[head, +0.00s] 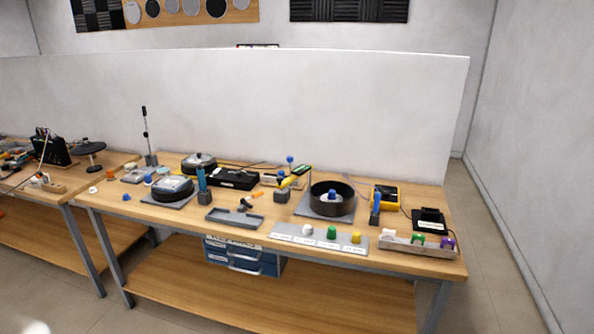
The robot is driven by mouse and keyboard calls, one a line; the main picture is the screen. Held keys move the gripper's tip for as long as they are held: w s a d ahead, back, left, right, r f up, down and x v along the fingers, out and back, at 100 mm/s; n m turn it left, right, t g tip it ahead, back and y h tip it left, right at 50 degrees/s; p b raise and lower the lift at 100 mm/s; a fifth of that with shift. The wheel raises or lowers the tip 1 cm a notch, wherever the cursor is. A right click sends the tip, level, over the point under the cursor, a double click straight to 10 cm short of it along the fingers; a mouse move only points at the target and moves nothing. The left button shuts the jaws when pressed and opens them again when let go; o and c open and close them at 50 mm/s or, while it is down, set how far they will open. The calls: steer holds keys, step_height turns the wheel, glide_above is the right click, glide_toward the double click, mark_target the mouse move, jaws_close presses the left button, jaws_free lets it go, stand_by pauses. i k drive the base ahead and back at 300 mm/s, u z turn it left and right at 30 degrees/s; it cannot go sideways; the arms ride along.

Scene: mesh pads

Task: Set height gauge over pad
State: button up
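My gripper is not in view. I cannot tell for sure which thing is the height gauge. One upright blue tool (202,181) stands in a grey block left of the middle, and a similar blue one (375,204) stands in a block at the right. A black ring (345,205) with a blue knob inside sits on a grey square pad (304,205). A round dark, silver-topped device (173,187) sits on another grey pad (180,204) at the left. Any mesh is too small to make out.
The wooden workbench (140,213) is crowded. A grey tray (233,218), a labelled strip with white, green and yellow knobs (318,238), and a grey bin (405,245) line the front. A yellow meter (386,195) stands at the right. A white partition (300,110) rises behind.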

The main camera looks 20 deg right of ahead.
mark_target(301, 170)
steer(key=z, duration=1.1)
steer(key=k, duration=0.1)
steer(key=u, duration=2.6)
steer(key=i, duration=0.75)
steer(key=z, duration=0.4)
